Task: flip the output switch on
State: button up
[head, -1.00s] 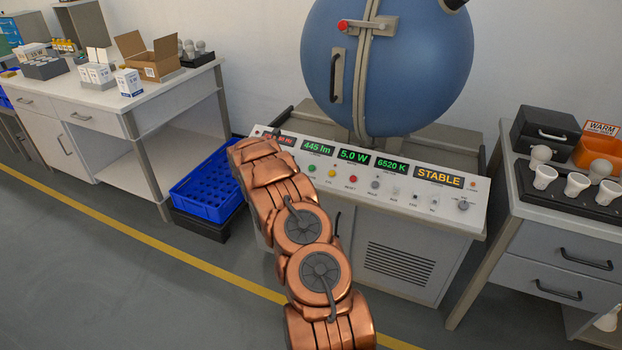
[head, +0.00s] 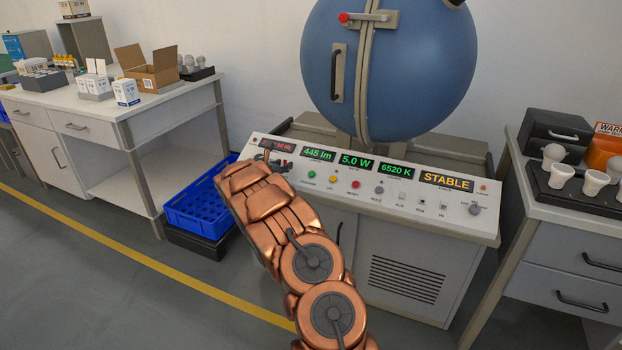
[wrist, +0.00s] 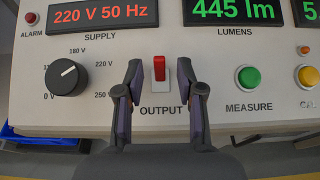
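The output switch (wrist: 159,69) is a small red lever on a white plate, above the word OUTPUT in the wrist view. Its red part shows at the upper part of the plate; I cannot tell for sure which way it is set. My gripper (wrist: 160,79) is open, with one dark finger on each side of the switch and a gap to it on both sides. No contact shows. In the head view my gripper (head: 272,158) is at the left end of the control panel (head: 400,203), and the switch is hidden there.
The supply knob (wrist: 67,77) is left of the fingers; the green measure button (wrist: 247,78) is right. The supply display (wrist: 104,14) reads 220 V 50 Hz, and the lumens display (wrist: 235,10) 445 lm. A blue crate (head: 203,205) stands left of the console.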

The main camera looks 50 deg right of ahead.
jog(key=shift+s+a+f+t+h+b, duration=0.1)
jog(key=shift+a+f+t+h+b, duration=0.15)
jog(key=shift+h+b, duration=0.95)
jog(key=shift+a+f+t+h+b, duration=0.1)
jog(key=shift+f+t+h+b, duration=0.2)
jog(key=shift+b, duration=1.9)
jog(key=p+v, duration=0.1)
jog(key=v, duration=0.7)
jog(key=s+a+r+m+g+y+p, duration=0.1)
jog(key=s+r+m+g, duration=0.3)
jog(key=s, duration=0.6)
jog(key=s+a+r+m+g+y+p, duration=0.1)
jog(key=s+a+r+m+g+p, duration=0.2)
jog(key=s+r+m, duration=0.5)
jog(key=shift+s+r+m+g, duration=0.3)
jog(key=shift+s+r+g, duration=0.55)
jog(key=shift+s+r, duration=0.75)
